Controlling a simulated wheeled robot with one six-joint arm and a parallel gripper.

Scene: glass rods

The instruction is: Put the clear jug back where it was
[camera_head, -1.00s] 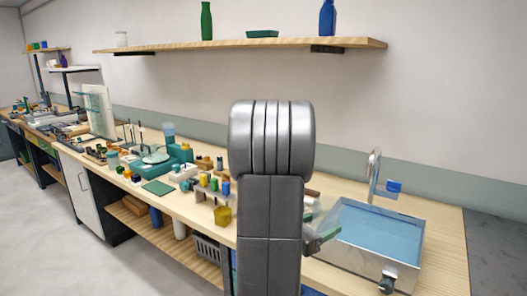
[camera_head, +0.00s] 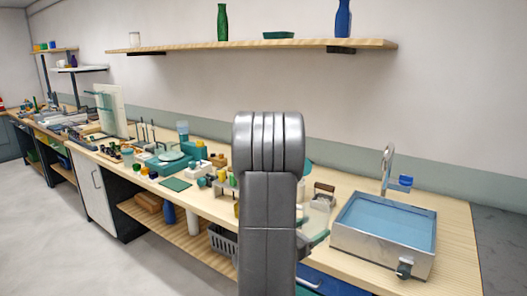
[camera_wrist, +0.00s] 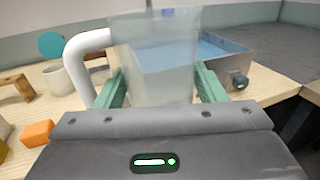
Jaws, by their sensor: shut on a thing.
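The clear jug (camera_wrist: 155,65) stands upright between the green fingers of my gripper (camera_wrist: 160,88) in the wrist view. Its thick white handle (camera_wrist: 76,62) points left. My gripper is shut on the jug's sides. In the head view the jug (camera_head: 316,216) shows only in part to the right of my arm, left of the sink basin. My arm hides the rest of it and most of my gripper. I cannot tell whether its base touches the bench.
A water-filled metal basin (camera_head: 340,240) stands to the right, with a tap (camera_head: 386,165) behind it. In the wrist view a white cup (camera_wrist: 57,80), a wooden stand (camera_wrist: 16,86) and an orange block (camera_wrist: 37,133) are at the left. Several small items crowd the bench left of my arm.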

